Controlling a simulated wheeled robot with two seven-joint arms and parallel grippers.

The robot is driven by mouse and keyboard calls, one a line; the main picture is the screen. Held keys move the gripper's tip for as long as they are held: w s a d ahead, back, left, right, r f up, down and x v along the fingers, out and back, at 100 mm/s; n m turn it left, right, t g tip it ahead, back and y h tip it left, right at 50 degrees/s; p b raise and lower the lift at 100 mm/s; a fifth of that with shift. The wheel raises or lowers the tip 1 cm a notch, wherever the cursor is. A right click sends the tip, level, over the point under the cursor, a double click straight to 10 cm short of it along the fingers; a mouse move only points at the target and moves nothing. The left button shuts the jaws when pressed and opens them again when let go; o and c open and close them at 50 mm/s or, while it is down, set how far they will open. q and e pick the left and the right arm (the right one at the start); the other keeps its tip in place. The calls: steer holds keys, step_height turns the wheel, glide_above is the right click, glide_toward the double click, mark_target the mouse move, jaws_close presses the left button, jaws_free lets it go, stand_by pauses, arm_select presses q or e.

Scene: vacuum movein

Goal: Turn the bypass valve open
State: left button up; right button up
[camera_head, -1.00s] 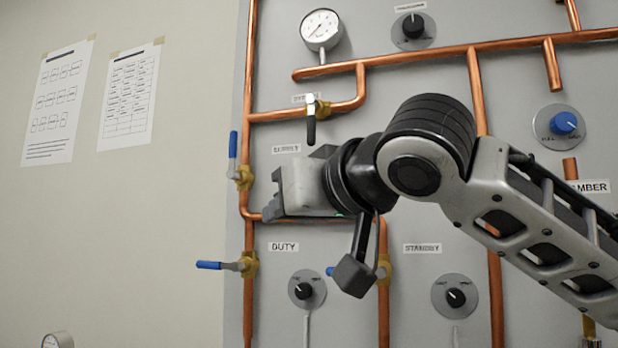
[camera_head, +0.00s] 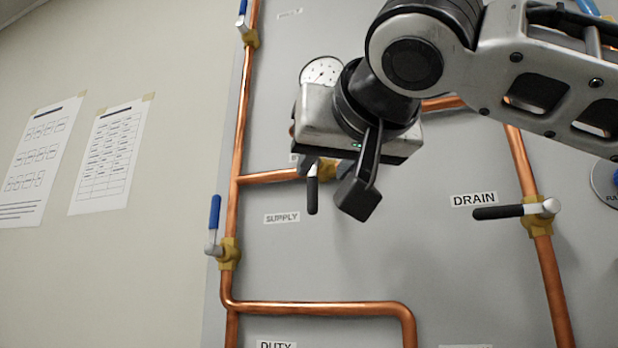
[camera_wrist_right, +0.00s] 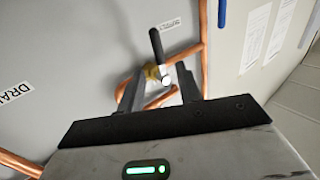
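The bypass valve has a brass body (camera_head: 328,170) and a black lever (camera_head: 312,194) that hangs straight down, across its level copper pipe. Its label is mostly hidden behind my right gripper (camera_head: 310,163). In the right wrist view, the valve's black lever (camera_wrist_right: 156,42) points up the picture. My right gripper (camera_wrist_right: 158,76) is open there, with one finger on each side of the valve in the picture. Nothing is held. I cannot tell whether the fingers touch the valve. The head view hides most of the fingers. My left gripper is not in view.
A blue-handled valve (camera_head: 228,252) sits on the left upright pipe. The drain valve's black lever (camera_head: 498,212) points left from its pipe (camera_head: 556,290). The pressure gauge (camera_head: 322,72) is partly covered by my wrist. Bare panel lies below the gripper.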

mark_target(314, 181)
steer(key=p+x, duration=0.2)
steer(key=x, duration=0.6)
steer(key=shift+w+a, duration=0.1)
steer(key=shift+w, duration=0.15)
jaws_close()
